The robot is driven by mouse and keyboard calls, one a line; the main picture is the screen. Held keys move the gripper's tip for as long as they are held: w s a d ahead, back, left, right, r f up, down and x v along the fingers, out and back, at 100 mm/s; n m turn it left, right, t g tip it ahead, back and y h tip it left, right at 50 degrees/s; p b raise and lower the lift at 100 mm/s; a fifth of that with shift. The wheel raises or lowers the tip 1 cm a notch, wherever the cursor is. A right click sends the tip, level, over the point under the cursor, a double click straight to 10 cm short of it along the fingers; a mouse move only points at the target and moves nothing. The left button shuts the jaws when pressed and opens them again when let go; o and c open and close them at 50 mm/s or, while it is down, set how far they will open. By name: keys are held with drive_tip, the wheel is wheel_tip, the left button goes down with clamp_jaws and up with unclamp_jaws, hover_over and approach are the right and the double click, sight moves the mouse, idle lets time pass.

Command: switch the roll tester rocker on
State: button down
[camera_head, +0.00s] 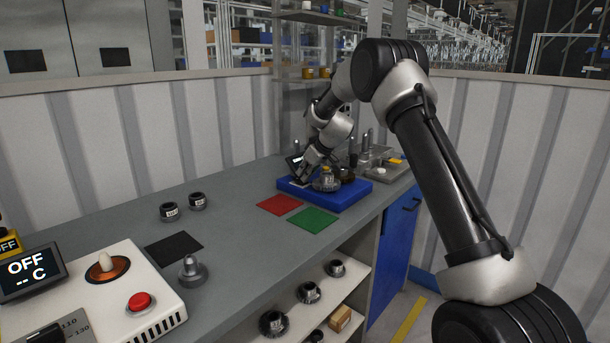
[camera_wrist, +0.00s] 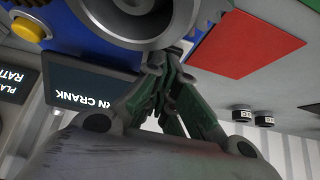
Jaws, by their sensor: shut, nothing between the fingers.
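The blue-based unit (camera_head: 345,196) that looks like the roll tester stands at the far end of the bench, with a round metal gear part (camera_head: 326,183) on it. In the wrist view its blue base (camera_wrist: 85,42) and the large grey round part (camera_wrist: 150,18) fill the top. A dark display (camera_wrist: 92,97) shows letters ending in "N CRANK". My gripper (camera_wrist: 157,62) is shut and empty, its tips close to the base's edge below the round part. In the head view my gripper (camera_head: 302,178) is at the unit's left side. I cannot make out the rocker; the fingers may hide it.
A red mat (camera_head: 280,205) and a green mat (camera_head: 314,219) lie in front of the unit. A yellow button (camera_wrist: 30,28) is on its blue part. A grey tray (camera_head: 385,165) stands behind right. A white heater box (camera_head: 100,290) displaying OFF is near left.

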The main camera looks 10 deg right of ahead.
drive_tip(key=shift+w+a+r, duration=0.15)
drive_tip(key=shift+w+a, duration=0.15)
drive_tip(key=shift+w, duration=0.1)
drive_tip(key=shift+r, duration=0.1)
drive_tip(key=shift+r, duration=0.25)
drive_tip(key=r, duration=0.2)
drive_tip(key=s+d+r, duration=0.1)
drive_tip(key=r, duration=0.1)
drive_tip(key=shift+s+r, duration=0.1)
drive_tip(key=s+d+r, duration=0.4)
drive_tip(key=s+r, duration=0.1)
drive_tip(key=shift+s, duration=0.4)
